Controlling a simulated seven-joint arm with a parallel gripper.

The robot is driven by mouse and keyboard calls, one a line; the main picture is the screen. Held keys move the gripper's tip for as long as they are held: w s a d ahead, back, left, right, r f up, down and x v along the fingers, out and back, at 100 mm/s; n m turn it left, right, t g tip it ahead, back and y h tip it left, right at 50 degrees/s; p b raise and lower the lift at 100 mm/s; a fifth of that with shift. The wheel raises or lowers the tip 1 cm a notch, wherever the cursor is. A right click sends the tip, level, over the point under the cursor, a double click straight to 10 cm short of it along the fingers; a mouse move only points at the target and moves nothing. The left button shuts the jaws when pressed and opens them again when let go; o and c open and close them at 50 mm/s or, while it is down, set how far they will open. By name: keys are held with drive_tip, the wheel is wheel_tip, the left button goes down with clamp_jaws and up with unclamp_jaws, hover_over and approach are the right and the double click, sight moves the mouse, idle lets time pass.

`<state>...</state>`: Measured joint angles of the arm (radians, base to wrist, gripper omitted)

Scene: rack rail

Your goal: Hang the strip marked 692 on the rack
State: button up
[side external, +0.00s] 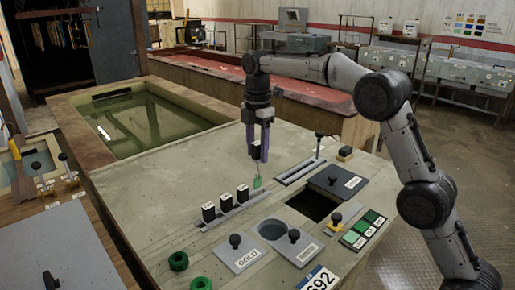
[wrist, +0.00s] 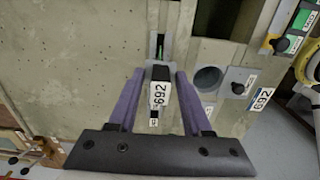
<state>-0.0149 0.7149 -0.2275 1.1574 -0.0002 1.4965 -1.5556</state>
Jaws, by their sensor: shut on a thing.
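My gripper (side external: 257,155) is shut on a black clip head with a white label, and a thin strip with a green lower end (side external: 257,182) hangs below it, above the grey table. In the wrist view the held head reads 692 (wrist: 160,93) and sits between the two purple fingers. A slotted rail (side external: 230,212) with several black, white-labelled heads (side external: 226,202) stands just left of and in front of the strip. Another slotted rail (side external: 290,178) lies to the right, with a black knob near its far end. I cannot tell which rail is the rack.
A placard marked 692 (side external: 320,280) is at the front edge. A GOLD plate (side external: 240,252), a round opening (side external: 272,230), a dark square opening (side external: 312,205) and knobbed plates lie right of the labelled heads. A liquid-filled basin (side external: 145,120) is behind left. Green rings (side external: 178,261) lie in front.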

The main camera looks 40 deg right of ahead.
sight(258, 158)
drive_tip(key=shift+f, duration=0.1)
drive_tip(key=shift+f, duration=5.6)
drive_tip(key=o, duration=1.2)
drive_tip(key=shift+r, duration=3.5)
